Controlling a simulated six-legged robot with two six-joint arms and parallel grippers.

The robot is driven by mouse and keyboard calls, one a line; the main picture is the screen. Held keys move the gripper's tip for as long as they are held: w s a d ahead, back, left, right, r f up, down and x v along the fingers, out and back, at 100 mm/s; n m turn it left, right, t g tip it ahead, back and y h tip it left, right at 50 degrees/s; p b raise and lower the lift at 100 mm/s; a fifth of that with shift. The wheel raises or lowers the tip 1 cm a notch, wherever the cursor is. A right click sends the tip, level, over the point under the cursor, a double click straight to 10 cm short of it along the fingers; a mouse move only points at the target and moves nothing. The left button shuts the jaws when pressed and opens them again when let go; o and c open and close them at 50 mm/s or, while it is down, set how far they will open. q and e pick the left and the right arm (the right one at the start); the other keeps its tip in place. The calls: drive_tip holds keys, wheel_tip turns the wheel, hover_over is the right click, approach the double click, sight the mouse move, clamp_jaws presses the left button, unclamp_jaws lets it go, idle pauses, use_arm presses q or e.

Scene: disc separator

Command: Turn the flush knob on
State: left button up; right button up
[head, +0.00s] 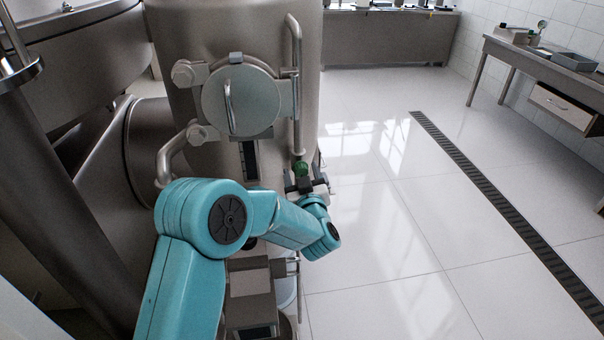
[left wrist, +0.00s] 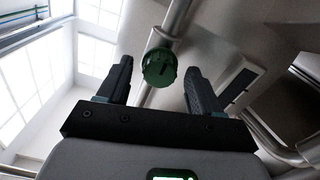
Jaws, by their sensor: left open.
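The flush knob is a green ribbed round knob (head: 301,168) on a thin vertical steel pipe at the right side of the steel separator (head: 190,60). In the left wrist view the green knob (left wrist: 159,67) sits ahead of my left gripper (left wrist: 158,85), between its two dark fingers in the picture. The fingers are spread apart and touch nothing that I can see. In the head view my left gripper (head: 304,184) is just below the knob, small and partly hidden by my teal arm. My right gripper is in neither view.
A round steel hatch (head: 240,100) with a handle is on the separator left of the knob. Bent pipes (head: 295,80) run close to the knob. White tiled floor (head: 380,220) with a dark drain grate (head: 490,200) is open to the right. A side table (head: 540,65) stands at the far right.

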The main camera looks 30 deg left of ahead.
use_arm(q)
drive_tip(key=c, duration=1)
drive_tip(key=shift+c, duration=0.2)
drive_tip(key=shift+m, duration=0.3)
drive_tip(key=m, duration=0.3)
drive_tip(key=m+p, duration=0.1)
drive_tip(key=m, duration=0.3)
drive_tip(key=shift+w+d+m, duration=0.1)
drive_tip(key=shift+m, duration=0.2)
drive_tip(key=m+p, duration=0.1)
drive_tip(key=m, duration=0.4)
drive_tip(key=shift+p, duration=0.3)
drive_tip(key=shift+f+m+p, duration=0.1)
drive_tip(key=shift+m+p, duration=0.55)
drive_tip(key=shift+m, duration=1.65)
